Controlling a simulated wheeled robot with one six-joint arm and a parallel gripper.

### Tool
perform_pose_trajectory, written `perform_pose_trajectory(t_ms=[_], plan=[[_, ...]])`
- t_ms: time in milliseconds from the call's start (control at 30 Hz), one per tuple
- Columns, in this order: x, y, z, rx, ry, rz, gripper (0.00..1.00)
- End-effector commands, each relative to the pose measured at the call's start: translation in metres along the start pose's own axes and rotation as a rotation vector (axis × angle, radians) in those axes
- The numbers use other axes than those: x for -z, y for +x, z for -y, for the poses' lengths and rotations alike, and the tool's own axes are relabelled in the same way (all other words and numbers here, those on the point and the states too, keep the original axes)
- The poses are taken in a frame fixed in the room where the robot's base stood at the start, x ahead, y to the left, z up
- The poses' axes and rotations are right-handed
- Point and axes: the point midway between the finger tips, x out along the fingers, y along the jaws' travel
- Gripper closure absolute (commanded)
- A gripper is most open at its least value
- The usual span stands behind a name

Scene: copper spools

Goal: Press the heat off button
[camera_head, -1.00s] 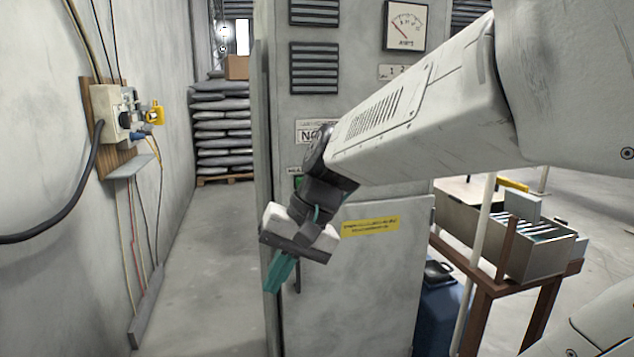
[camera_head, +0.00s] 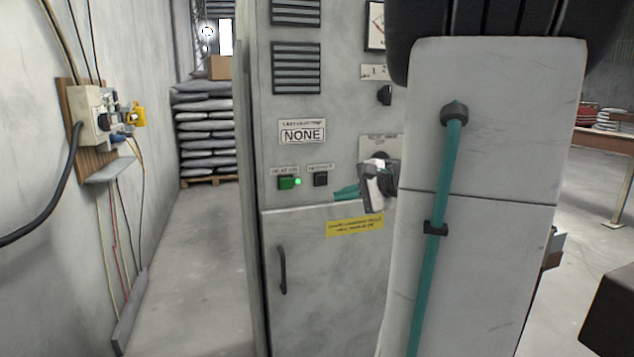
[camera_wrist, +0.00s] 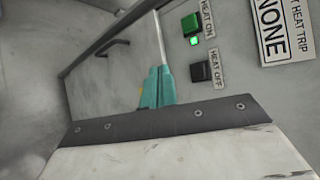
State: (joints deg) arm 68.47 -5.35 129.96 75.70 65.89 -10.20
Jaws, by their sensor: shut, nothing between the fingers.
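The heat off button (camera_head: 320,179) is a small black square on the front of the grey cabinet (camera_head: 345,260). It shows in the wrist view (camera_wrist: 200,72), with its "HEAT OFF" label beside it. The green heat on button (camera_head: 285,183) sits to its left, with a lit green lamp (camera_head: 298,181) between them. My gripper (camera_head: 346,192) has teal fingers, just right of and slightly below the heat off button in the head view. In the wrist view its fingers (camera_wrist: 158,88) are together and empty, beside the button. I cannot tell the gap to the panel.
A "NONE" sign (camera_head: 302,134) is above the buttons. A door handle (camera_head: 282,270) and a yellow label (camera_head: 355,226) are below. My arm hides the cabinet's right side. A wall box (camera_head: 95,115) with cables hangs at left. The floor (camera_head: 205,270) between is clear.

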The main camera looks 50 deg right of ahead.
Motion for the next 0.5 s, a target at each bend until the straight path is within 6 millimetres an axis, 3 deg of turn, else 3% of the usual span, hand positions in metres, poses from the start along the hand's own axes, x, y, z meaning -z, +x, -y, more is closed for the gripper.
perform_pose_trajectory(t_ms=[267, 500], plan=[[0.006, 0.010, 0.006, -0.001, -0.001, 0.003, 1.00], [0.023, 0.033, 0.023, -0.003, -0.001, 0.003, 1.00]])
